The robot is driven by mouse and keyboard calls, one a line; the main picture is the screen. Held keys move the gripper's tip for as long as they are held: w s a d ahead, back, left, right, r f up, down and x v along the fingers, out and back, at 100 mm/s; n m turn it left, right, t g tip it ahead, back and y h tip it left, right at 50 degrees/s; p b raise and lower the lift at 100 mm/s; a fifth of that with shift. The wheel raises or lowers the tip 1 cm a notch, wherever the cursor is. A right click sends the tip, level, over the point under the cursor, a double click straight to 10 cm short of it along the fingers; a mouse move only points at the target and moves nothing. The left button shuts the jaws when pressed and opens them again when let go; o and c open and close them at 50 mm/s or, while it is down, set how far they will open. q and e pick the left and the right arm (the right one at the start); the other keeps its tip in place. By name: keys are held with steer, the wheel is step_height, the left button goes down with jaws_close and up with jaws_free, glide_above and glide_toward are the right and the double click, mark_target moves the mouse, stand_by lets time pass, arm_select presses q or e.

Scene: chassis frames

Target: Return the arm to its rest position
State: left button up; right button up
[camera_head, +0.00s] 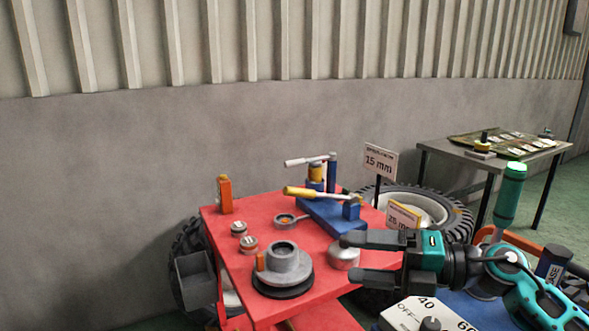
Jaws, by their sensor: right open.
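My right gripper (365,259) comes in from the right, over the right edge of the red table (232,243). Its two dark fingers point left and stand apart, with no object held between them. A silver domed part (343,257) shows just behind and between the fingers; I cannot tell whether they touch it. My right arm (520,290), teal and black, reaches back to the lower right corner. My left gripper is not in view.
On the red table stand a grey hub on a black disc (284,268), small round tins (249,244), an orange bottle (225,194) and a blue fixture with a yellow handle (330,213). Tyres (455,215) stand beside it. A green-handled tool (509,195) rises near my arm.

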steer(key=s+d+f+m+t+h, duration=0.2)
steer(key=s+f+m+t+h, duration=0.15)
steer(key=f+m, duration=0.55)
steer(key=s+d+f+m+t+h, duration=0.25)
steer(key=f+m+h, duration=0.35)
steer(key=m, duration=0.4)
steer(key=s+d+f+m+t+h, duration=0.1)
steer(key=s+f+m+t+h, duration=0.2)
steer(key=f+m, duration=0.65)
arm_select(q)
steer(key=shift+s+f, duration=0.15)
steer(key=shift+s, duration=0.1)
arm_select(e)
steer(key=s+f+m+g+h, duration=0.2)
steer(key=s+f+m+g, duration=0.1)
steer(key=s+f, duration=0.5)
steer(key=shift+s+d+m, duration=0.35)
steer(key=shift+s+m, duration=0.05)
steer(key=shift+m, duration=0.05)
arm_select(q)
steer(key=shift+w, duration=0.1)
